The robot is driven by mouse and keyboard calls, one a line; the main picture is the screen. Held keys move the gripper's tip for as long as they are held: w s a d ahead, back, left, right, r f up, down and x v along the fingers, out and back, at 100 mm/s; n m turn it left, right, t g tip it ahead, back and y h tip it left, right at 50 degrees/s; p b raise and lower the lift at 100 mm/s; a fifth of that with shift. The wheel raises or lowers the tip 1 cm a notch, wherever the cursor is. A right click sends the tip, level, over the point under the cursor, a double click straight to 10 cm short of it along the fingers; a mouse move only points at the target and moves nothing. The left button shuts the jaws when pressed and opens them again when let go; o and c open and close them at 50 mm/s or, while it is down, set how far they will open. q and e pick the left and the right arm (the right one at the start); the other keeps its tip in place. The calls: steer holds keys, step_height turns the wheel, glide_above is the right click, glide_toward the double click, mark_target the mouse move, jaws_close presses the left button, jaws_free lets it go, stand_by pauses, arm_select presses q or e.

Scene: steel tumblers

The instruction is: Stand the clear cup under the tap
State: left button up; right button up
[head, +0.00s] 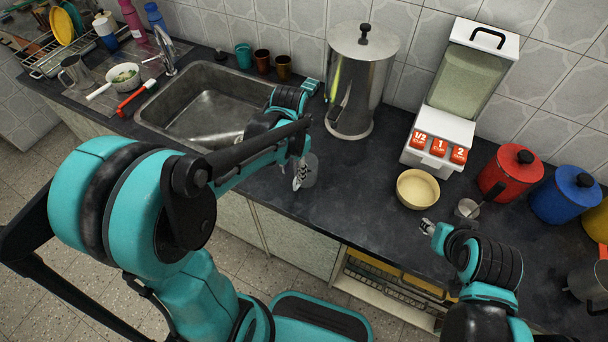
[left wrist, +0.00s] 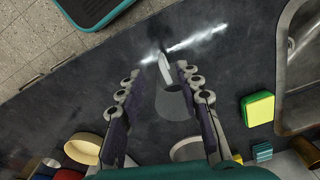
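The clear cup (head: 309,171) stands on the dark counter in front of the steel urn (head: 364,75). The urn's tap (head: 335,116) is on its front left, beyond the cup. My left gripper (head: 299,176) is low at the cup. In the left wrist view my left gripper (left wrist: 158,78) has its fingers apart, with the greyish cup (left wrist: 174,103) between them. A gap shows on the left side of the cup; contact on the right is unclear. My right gripper (head: 429,227) is over the counter at the right, its fingers too small to judge.
A sink (head: 205,105) lies left of the urn. A sponge (left wrist: 258,108) is near the sink. A cream bowl (head: 417,189), a dispenser (head: 460,90), a small metal cup (head: 467,208) and a red canister (head: 510,174) stand at the right. The counter before the urn is mostly clear.

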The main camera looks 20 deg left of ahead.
mark_target(294, 181)
arm_select(q)
step_height(294, 181, down, 3)
steer(key=shift+r+b, duration=0.1)
steer(key=shift+b, duration=0.45)
steer(key=f+b, duration=0.2)
steer(key=f, duration=0.3)
steer(key=shift+w+b, duration=0.2)
steer(key=shift+b, duration=0.2)
steer(key=shift+c, duration=1)
jaws_close()
